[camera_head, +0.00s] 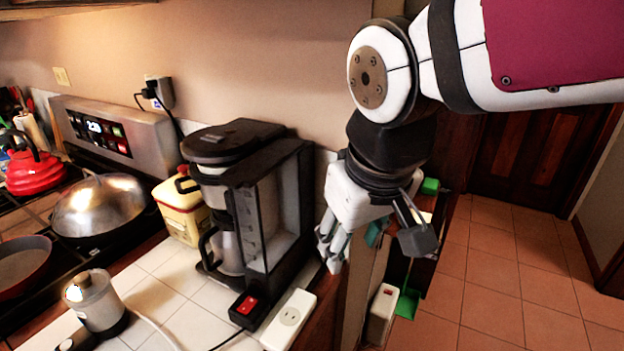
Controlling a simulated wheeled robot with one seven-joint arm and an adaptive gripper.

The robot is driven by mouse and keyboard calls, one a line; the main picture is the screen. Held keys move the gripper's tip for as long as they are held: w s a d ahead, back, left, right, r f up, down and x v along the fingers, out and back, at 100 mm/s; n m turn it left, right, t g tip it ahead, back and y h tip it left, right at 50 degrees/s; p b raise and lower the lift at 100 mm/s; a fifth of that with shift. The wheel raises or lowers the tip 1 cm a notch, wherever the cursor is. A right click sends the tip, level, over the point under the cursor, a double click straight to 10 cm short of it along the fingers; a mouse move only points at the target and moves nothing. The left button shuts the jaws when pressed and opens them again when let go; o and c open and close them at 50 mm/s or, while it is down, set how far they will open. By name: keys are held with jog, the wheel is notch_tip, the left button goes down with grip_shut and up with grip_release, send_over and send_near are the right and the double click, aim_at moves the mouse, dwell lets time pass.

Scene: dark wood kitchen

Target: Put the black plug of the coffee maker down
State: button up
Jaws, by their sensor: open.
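A black plug (148,92) sits in the wall outlet left of the black coffee maker (275,205), and its dark cord runs down behind the machine. I cannot tell whether this is the coffee maker's own plug. My gripper (368,242) is open, pointing down just right of the coffee maker, around the counter's right edge. I see no plug between its fingers. The space between the fingers is partly hard to make out.
A white socket block (289,320) lies at the counter's front edge. The tiled floor (520,270) at right is clear.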

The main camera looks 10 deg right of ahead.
jog(key=s+d+m+t, duration=0.1)
jog(key=s+d+m, duration=0.1)
jog(key=s+d, duration=0.4)
jog(key=shift+s+d+r+m, duration=0.15)
jog(key=shift+s+r+m, duration=0.2)
jog(key=shift+r+m, duration=0.05)
